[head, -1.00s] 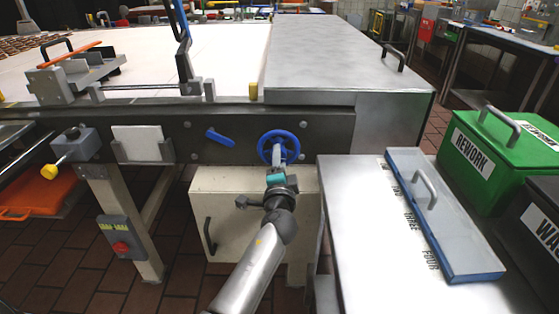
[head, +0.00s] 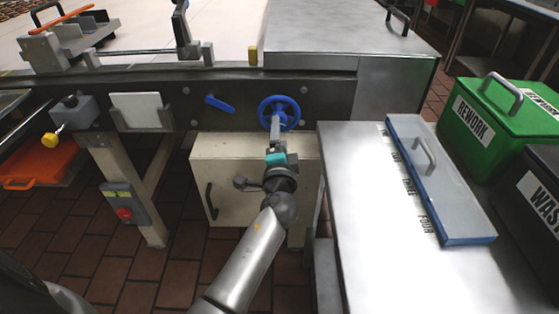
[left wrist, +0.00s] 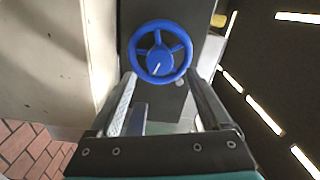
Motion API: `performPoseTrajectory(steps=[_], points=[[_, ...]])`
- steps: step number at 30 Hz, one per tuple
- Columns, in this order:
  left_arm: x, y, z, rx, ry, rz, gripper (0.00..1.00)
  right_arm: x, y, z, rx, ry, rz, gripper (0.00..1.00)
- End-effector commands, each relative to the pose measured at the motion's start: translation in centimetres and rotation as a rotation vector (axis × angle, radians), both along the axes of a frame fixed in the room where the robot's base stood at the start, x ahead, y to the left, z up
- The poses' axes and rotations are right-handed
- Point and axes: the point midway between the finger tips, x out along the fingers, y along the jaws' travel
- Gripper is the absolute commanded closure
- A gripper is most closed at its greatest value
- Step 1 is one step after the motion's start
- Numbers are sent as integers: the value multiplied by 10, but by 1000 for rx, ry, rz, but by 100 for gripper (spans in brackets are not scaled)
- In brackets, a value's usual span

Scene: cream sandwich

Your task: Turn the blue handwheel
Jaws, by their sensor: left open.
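The blue handwheel (head: 279,113) is mounted on the dark front rail of the machine in the head view. It has a round rim, spokes and a hub, and it shows whole in the left wrist view (left wrist: 161,51). My left gripper (head: 276,127) points up at the wheel's lower part in the head view. In the left wrist view my left gripper's two fingers (left wrist: 163,90) are apart and empty, with the wheel ahead between and beyond their tips. I cannot tell whether the fingertips touch the rim. My right gripper is not in view.
A blue lever (head: 219,104) sits left of the wheel on the rail (head: 320,98). A cream cabinet (head: 230,168) stands below. A steel table (head: 365,210) with a blue-edged lidded panel (head: 440,180) and a green REWORK bin (head: 500,120) are at the right.

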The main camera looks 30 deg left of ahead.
Motion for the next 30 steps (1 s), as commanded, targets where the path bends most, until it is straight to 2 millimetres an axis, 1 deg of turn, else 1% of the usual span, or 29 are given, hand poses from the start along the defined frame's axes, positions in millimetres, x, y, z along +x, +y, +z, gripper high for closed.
performPoseTrajectory(steps=[1,9,15,21,30], points=[[-10,-4,0,-2,3,1,19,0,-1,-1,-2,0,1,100],[-56,-26,0,-3,1,0,19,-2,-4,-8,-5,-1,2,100],[-82,-40,-1,-2,2,0,19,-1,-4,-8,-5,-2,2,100],[-96,-46,0,-1,-2,0,19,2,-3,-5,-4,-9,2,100],[-98,-47,1,0,-1,0,19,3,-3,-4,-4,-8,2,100]])
